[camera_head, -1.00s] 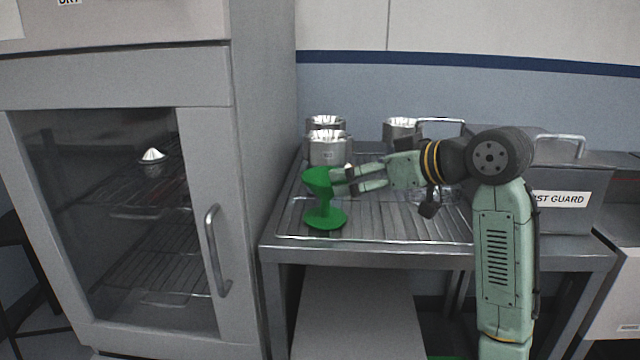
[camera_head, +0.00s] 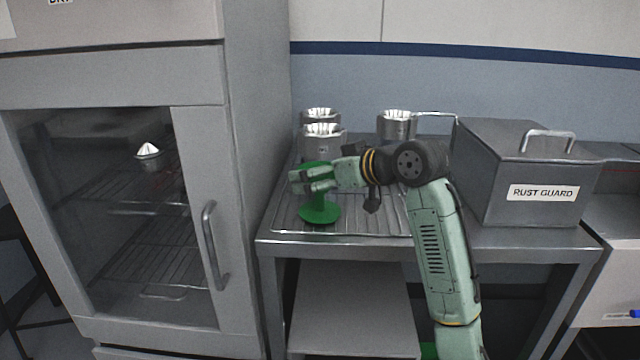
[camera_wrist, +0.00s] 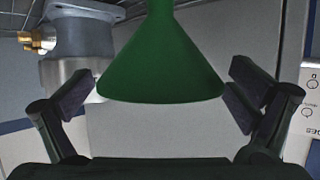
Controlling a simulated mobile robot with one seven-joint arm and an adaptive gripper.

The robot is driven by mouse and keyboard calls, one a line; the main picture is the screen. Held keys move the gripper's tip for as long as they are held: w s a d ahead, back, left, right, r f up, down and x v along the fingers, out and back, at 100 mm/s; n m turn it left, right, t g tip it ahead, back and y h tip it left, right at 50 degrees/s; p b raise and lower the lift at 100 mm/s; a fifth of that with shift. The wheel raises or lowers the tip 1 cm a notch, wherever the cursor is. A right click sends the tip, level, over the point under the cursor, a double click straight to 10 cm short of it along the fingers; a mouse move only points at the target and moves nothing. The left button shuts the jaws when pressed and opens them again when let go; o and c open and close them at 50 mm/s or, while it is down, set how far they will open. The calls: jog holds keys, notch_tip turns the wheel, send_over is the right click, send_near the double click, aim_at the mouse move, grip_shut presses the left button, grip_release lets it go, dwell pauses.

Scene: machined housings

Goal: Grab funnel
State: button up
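The green funnel (camera_head: 318,210) stands upright on its flared base on the wire rack at the left part of the metal table. Its upper part is partly hidden behind my gripper (camera_head: 298,182) in the head view. In the wrist view the funnel (camera_wrist: 160,60) fills the top middle, between the two dark fingers of my gripper (camera_wrist: 160,100). The fingers are spread to either side of it, and I see no clear grip on it.
Several machined metal housings (camera_head: 322,142) stand behind the funnel on the rack (camera_head: 375,222). A grey lidded box (camera_head: 515,165) labelled RUST GUARD stands to the right. A grey cabinet (camera_head: 190,250) with a glass door is close on the left; a metal part (camera_head: 149,156) sits inside.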

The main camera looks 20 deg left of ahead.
jog(key=c, duration=1.1)
jog(key=shift+o, duration=0.2)
jog(key=shift+r, duration=0.2)
